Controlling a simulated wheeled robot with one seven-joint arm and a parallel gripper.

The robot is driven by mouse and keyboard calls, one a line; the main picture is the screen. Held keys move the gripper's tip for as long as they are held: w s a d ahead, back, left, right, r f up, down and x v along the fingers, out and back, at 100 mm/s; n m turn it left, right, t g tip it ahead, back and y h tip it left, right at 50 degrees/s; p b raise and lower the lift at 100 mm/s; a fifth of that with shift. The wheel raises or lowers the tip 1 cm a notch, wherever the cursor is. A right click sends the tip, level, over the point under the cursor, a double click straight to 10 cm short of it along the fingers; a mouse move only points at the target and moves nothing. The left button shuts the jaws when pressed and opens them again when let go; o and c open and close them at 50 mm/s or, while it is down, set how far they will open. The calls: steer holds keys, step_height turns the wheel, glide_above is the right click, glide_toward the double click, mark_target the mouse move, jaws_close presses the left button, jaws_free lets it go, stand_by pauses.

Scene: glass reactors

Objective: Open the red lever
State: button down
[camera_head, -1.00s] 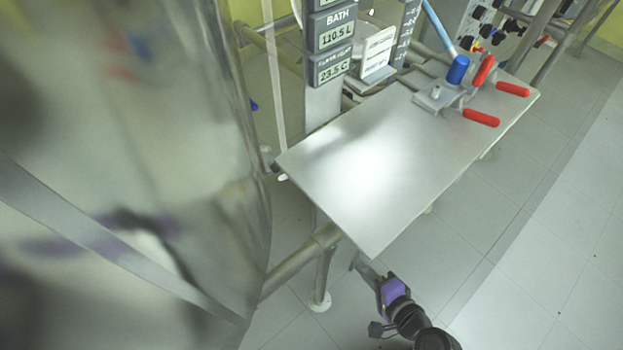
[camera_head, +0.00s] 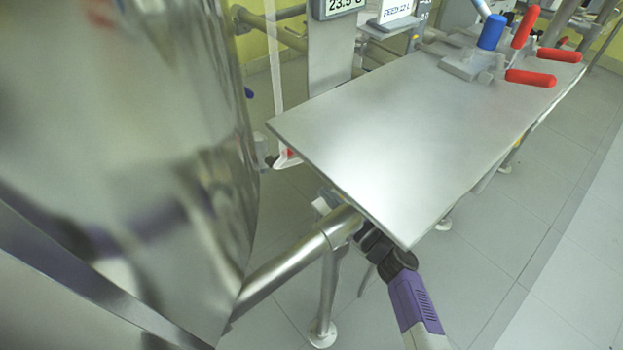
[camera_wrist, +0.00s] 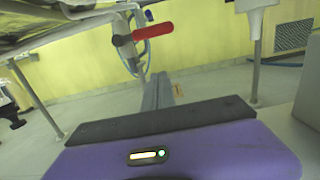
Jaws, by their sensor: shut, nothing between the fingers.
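A red lever (camera_wrist: 152,31) sits on a grey valve under a pale frame, with a blue hose looping below it. It lies nearly level in the wrist view, pointing right. My gripper (camera_wrist: 160,85) is shut and empty, its fingers below and apart from the lever in that picture. In the head view a small red part (camera_head: 287,156) shows past the table's left edge; I cannot tell if it is the same lever. My purple arm reaches under the table's front corner there, and the table and pipes hide my fingertips.
A steel table (camera_head: 390,140) fills the middle. At its far end stand a blue-capped fitting (camera_head: 491,32) and several red handles (camera_head: 531,77). A large shiny vessel (camera_head: 120,150) blocks the left. A pipe frame (camera_head: 290,262) stands below. Floor is clear at right.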

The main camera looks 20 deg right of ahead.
mark_target(289, 152)
steer(key=w+a+r+b, duration=0.1)
steer(key=w+a+r, duration=0.2)
steer(key=w, duration=0.6)
steer(key=shift+w+r+b, duration=0.3)
steer(key=shift+w+r, duration=0.05)
steer(key=shift+r, duration=0.55)
